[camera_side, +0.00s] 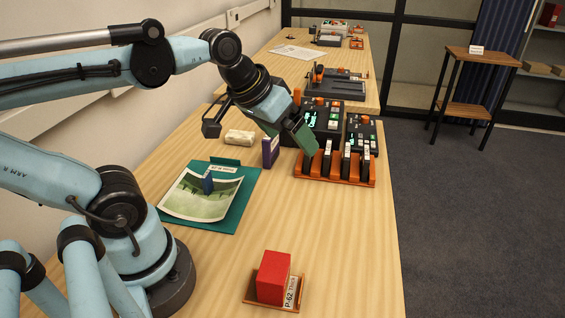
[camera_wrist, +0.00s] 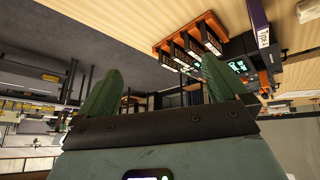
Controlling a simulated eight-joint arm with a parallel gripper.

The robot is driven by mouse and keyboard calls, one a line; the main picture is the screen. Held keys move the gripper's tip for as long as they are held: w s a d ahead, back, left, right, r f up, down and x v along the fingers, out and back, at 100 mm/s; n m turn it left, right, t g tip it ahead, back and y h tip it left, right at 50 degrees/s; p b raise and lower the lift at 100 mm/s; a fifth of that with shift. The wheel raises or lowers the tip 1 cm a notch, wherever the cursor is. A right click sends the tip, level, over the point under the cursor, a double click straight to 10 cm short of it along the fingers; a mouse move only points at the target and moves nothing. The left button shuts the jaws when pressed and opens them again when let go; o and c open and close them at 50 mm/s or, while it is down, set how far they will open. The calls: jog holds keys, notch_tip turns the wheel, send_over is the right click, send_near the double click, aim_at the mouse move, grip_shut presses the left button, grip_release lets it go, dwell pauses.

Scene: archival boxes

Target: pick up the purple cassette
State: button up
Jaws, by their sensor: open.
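The purple cassette (camera_side: 270,152) stands upright on the table, just left of the orange rack, in the side view. In the wrist view it shows at the upper right (camera_wrist: 257,18), with a white label on it. My gripper (camera_side: 308,146) has green fingers and is open and empty. It hangs to the right of the cassette, close to the left end of the rack, apart from the cassette. In the wrist view the fingers (camera_wrist: 158,50) are spread, with nothing between them.
The orange rack (camera_side: 310,175) holds several dark cassettes. Black devices (camera_side: 325,125) with glowing displays stand behind it. A cream block (camera_side: 239,137) lies left of the cassette. A green clipboard (camera_side: 232,200) and a red box (camera_side: 273,277) are nearer. The table between them is clear.

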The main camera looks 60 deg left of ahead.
jog(key=w+a+n, duration=0.1)
jog(key=n, duration=0.2)
jog(key=n+h, duration=0.8)
jog(key=n, duration=0.9)
send_over(271, 148)
jog(key=s+a+f+n+t+h, duration=0.1)
jog(key=s+a+n+t+h, duration=0.1)
jog(key=a+n, duration=0.35)
jog(key=shift+m, duration=0.85)
jog(key=f, duration=0.3)
jog(key=a+f, duration=0.1)
jog(key=f, duration=0.7)
jog(key=shift+w+a+f, duration=0.15)
jog(key=shift+f, duration=0.35)
jog(key=shift+w+d+f, duration=0.15)
jog(key=shift+w+d, duration=0.05)
jog(key=shift+d, duration=0.05)
jog(key=shift+x, duration=3.45)
jog(key=shift+s, duration=0.1)
jog(key=c, duration=0.9)
